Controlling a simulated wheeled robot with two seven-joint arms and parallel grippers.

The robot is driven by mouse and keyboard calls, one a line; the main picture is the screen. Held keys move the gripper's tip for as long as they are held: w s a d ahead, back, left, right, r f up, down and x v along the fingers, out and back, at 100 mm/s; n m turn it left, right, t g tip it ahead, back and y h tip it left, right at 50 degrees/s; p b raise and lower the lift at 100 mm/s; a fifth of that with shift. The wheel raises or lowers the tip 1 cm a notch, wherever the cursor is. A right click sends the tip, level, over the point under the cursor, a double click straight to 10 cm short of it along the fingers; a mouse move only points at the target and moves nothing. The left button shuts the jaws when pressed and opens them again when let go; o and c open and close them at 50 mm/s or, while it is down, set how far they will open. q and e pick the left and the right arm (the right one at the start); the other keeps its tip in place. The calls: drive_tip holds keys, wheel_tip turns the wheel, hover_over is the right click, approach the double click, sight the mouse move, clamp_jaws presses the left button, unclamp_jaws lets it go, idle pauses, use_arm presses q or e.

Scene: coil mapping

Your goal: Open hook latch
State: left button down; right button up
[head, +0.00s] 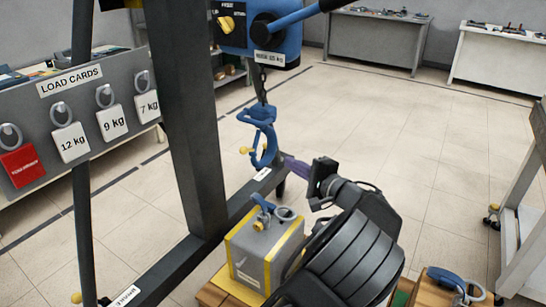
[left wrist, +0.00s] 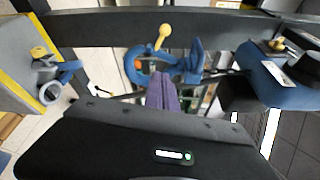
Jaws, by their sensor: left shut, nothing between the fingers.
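The blue hook (head: 268,150) hangs below the hoist in the head view and shows near the middle of the left wrist view (left wrist: 138,68). A yellow-tipped lever (head: 245,150) sticks out from the hook's side; it also shows in the left wrist view (left wrist: 160,38). My left gripper (head: 287,160) is just right of the hook, its purple fingers shut and empty. In the left wrist view the fingertips (left wrist: 160,78) point at the hook and overlap its lower edge. I cannot tell whether they touch it, or how far the latch stands open. My right gripper is not in view.
A grey, yellow-edged block (head: 250,255) with a ring and blue clamp on top stands below the hook. A dark frame post (head: 190,120) rises at left, near the load cards board (head: 85,110). The blue hoist (head: 280,40) is above. The floor at right is largely clear.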

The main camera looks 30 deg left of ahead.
use_arm(q)
drive_tip(key=shift+a+f, duration=0.1)
drive_tip(key=shift+a, duration=0.05)
drive_tip(key=a, duration=1.1)
drive_tip(key=shift+s+a, duration=0.2)
drive_tip(key=shift+a, duration=0.05)
drive_tip(key=shift+p, duration=0.35)
